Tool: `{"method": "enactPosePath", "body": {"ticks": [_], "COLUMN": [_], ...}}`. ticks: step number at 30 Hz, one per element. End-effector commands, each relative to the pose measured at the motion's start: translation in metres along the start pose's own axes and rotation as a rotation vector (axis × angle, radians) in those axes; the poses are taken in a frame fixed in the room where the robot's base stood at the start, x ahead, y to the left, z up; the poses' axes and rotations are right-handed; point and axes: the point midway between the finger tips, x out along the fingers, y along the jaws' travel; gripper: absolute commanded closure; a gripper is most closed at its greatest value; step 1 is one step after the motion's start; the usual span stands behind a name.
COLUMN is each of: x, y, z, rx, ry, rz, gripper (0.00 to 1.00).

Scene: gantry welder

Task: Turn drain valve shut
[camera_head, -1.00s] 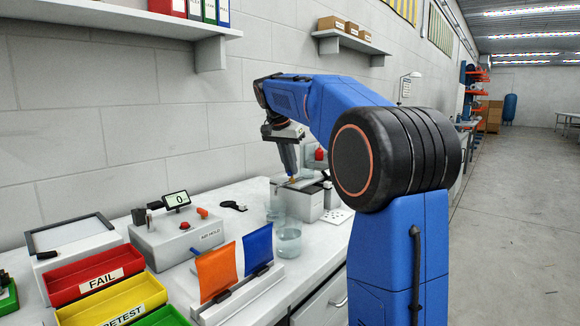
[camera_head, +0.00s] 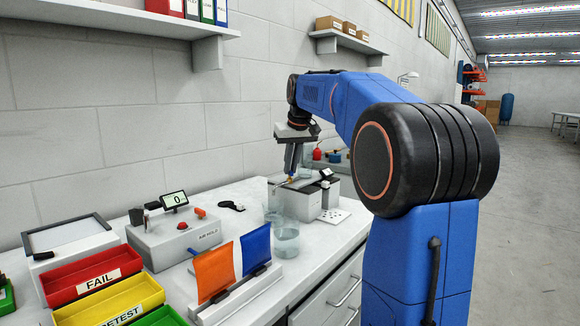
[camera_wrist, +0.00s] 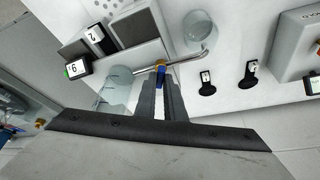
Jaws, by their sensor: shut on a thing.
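The drain valve (camera_wrist: 160,68) is a small brass body with a blue lever, in the middle of the wrist view, on a thin metal pipe beside a grey unit. My gripper (camera_wrist: 161,84) is shut on the blue lever, and its fingers hide part of it. In the head view my gripper (camera_head: 291,179) points down at the top of the grey unit (camera_head: 300,202), with a small brass bit of the valve at its tips. The lever's exact angle to the pipe is hard to tell.
Two clear beakers (camera_wrist: 119,90) (camera_wrist: 197,28) stand either side of the pipe. In the head view, orange and blue flags (camera_head: 257,247) and the air-hold box (camera_head: 176,238) stand nearer on the bench.

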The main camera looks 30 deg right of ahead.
Motion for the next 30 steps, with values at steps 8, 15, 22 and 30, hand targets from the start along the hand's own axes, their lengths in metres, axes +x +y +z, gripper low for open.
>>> {"method": "enactPosePath", "body": {"ticks": [8,15,22,30], "x": [0.0,0.0006,0.0005,0.0005], "y": [0.0035,0.0047,0.0055,0.0056], "z": [-0.0003,-0.0009,-0.0011,-0.001], "rx": [-0.222,-0.37,-0.452,-0.484], "ry": [-0.001,-0.001,-0.001,-0.002], "rz": [-0.094,-0.154,-0.188,-0.2], "gripper": [1.0,1.0,1.0,1.0]}}
